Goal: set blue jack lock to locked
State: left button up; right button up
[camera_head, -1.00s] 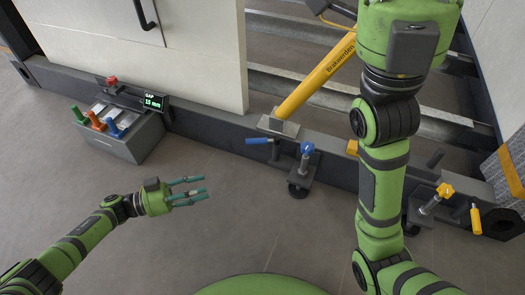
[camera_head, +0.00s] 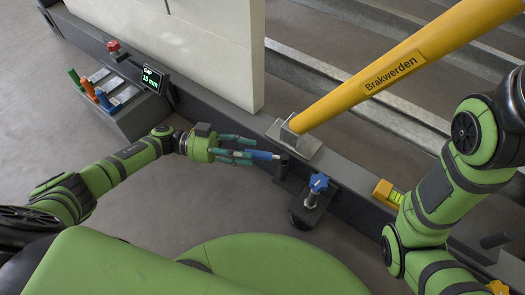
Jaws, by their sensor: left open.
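The blue lock handle (camera_head: 263,155) sticks out to the left, roughly level, from a dark bracket on the near side of the grey frame beam. My left gripper (camera_head: 248,152) is open, its fingers at the outer end of this handle. I cannot tell whether they touch it. A blue star knob (camera_head: 318,182) tops the upright jack screw just right of the handle, above a dark foot.
A thick yellow brace (camera_head: 400,70) rises from a grey bracket on the beam (camera_head: 215,113). A yellow level (camera_head: 387,193) sits right of the jack. A grey box (camera_head: 118,118) with coloured handles and a gap display (camera_head: 153,78) stand left. The floor in front is clear.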

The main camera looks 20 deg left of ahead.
aim_at(270, 156)
pick_arm(q)
jog(key=d+b, duration=0.1)
jog(key=d, duration=0.2)
jog(key=shift+w+d+f, duration=0.1)
jog(key=shift+w+d, duration=0.05)
jog(key=shift+d, duration=0.15)
jog(key=shift+w+d, duration=0.1)
jog(key=shift+d, duration=0.2)
grip_shut()
